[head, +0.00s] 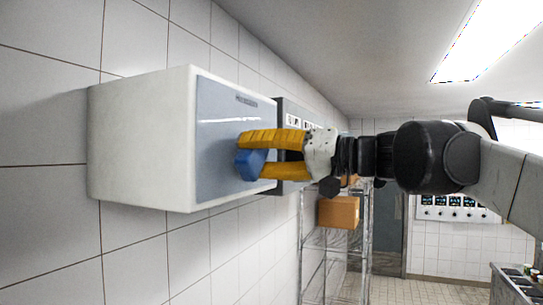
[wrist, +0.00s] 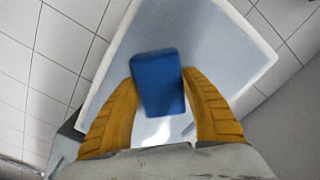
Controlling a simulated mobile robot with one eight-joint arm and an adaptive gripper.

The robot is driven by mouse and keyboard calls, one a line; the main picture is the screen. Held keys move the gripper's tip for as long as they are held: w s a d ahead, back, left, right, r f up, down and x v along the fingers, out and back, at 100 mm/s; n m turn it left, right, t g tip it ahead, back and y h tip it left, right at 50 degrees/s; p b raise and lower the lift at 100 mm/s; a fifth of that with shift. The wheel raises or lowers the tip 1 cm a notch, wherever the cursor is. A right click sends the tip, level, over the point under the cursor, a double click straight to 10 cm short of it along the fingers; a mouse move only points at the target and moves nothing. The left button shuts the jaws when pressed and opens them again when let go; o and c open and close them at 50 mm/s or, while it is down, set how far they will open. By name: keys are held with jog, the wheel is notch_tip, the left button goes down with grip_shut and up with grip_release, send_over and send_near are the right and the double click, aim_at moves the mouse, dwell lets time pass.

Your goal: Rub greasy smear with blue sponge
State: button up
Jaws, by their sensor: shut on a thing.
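My gripper (head: 240,155) has yellow fingers and is shut on the blue sponge (head: 250,164). The sponge also shows between the fingertips in the wrist view (wrist: 158,82). The sponge is in front of the grey-blue front panel (head: 222,125) of a white wall-mounted box (head: 140,140). It is at or very close to the panel; I cannot tell whether it touches. I cannot make out a greasy smear on the visible part of the panel; the sponge and fingers hide part of it.
A wire shelf rack (head: 331,241) with a cardboard box (head: 339,212) stands farther back along the tiled wall. A panel with knobs (head: 458,208) hangs on the far wall. The floor (head: 430,290) looks clear there.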

jog(key=shift+w+a, duration=0.25)
jog(key=shift+a, duration=0.45)
jog(key=shift+w, duration=0.1)
